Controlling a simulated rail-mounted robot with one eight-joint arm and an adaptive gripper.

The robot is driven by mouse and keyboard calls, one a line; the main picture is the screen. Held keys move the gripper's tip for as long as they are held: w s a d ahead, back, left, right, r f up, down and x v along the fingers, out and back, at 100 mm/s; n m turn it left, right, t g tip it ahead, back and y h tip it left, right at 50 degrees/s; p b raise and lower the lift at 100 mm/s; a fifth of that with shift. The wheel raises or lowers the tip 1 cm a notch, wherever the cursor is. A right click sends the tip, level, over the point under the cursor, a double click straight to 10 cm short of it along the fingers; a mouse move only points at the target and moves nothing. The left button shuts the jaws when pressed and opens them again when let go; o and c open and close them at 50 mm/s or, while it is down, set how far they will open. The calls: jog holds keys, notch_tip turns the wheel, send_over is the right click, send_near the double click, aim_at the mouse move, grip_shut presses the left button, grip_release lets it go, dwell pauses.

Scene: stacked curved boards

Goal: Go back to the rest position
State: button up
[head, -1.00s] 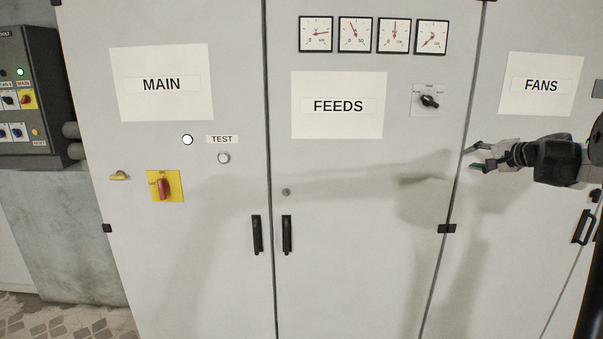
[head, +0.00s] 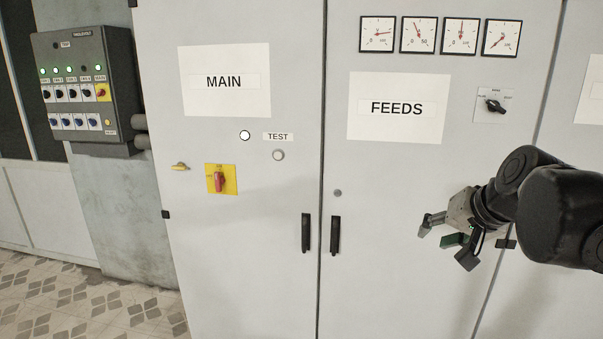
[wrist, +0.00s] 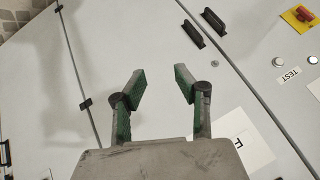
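My gripper (head: 446,240) hangs at the right in the head view, in front of the lower part of the FEEDS door (head: 380,255). Its fingers are spread apart with nothing between them. In the wrist view the two green-padded fingers of my gripper (wrist: 157,85) show a clear gap, with the grey cabinet doors behind. It looks apart from the cabinet, though the exact distance cannot be told.
The MAIN door (head: 270,230) has a red and yellow switch (head: 220,180). Black handles (head: 306,233) sit by the door seam. Several gauges (head: 419,35) and a rotary switch (head: 494,105) are on the FEEDS door. A dark control box (head: 87,88) hangs at left.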

jog(key=s+a+f+n+h, duration=0.1)
jog(key=s+a+f+n, duration=0.1)
jog(key=s+f, duration=0.3)
jog(key=s+a+f+n+g, duration=0.1)
jog(key=s+a+f, duration=0.3)
jog(key=s, duration=0.8)
jog(key=shift+a+f+n+h, duration=0.35)
jog(key=shift+f+n+h, duration=0.05)
jog(key=shift+f+n, duration=0.45)
jog(key=shift+d, duration=0.1)
